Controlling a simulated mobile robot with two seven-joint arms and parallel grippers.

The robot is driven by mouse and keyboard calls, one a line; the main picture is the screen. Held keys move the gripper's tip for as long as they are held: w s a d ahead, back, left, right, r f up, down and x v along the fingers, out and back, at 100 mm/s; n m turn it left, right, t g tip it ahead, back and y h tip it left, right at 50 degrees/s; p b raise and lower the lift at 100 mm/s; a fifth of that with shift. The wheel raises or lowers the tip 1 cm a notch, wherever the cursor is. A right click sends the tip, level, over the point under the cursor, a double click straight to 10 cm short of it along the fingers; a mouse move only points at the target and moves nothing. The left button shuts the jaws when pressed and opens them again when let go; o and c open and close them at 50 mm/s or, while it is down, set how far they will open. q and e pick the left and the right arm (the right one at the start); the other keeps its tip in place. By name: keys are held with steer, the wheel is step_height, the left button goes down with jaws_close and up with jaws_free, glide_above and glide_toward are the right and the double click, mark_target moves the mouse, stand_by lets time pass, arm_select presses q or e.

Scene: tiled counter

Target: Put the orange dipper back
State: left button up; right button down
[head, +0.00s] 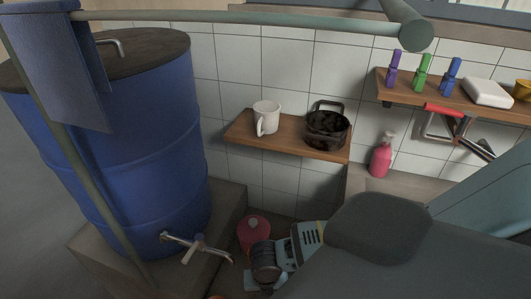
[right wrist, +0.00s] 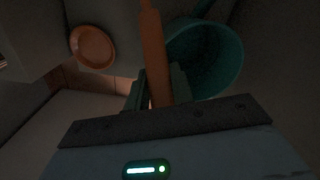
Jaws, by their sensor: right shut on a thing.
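My right gripper (right wrist: 155,88) shows in the right wrist view, shut on an upright orange handle (right wrist: 151,45) that I take for the orange dipper. The handle runs up out of the top of that view, and its far end is not seen. In the head view my right arm fills the lower right, and its gripper fingers cannot be made out. My left gripper is in neither view.
A teal bucket (right wrist: 207,60) is right of the handle; a round orange dish-like thing (right wrist: 92,46) is left. A blue barrel (head: 150,140) with a tap (head: 198,246) stands left. A wooden shelf (head: 287,142) holds a mug (head: 266,117) and dark basket (head: 325,130). A pink bottle (head: 381,160) stands right.

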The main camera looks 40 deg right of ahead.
steer(key=shift+f, duration=0.15)
steer(key=c, duration=1.2)
jaws_free()
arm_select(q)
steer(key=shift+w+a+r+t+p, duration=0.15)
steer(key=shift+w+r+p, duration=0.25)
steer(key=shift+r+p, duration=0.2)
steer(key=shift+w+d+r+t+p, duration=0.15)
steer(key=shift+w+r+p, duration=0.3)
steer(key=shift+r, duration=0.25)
arm_select(e)
step_height(320, 180, up, 13)
steer(key=shift+a, duration=0.15)
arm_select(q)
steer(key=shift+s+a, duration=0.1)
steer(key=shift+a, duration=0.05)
arm_select(e)
steer(key=shift+s, duration=0.15)
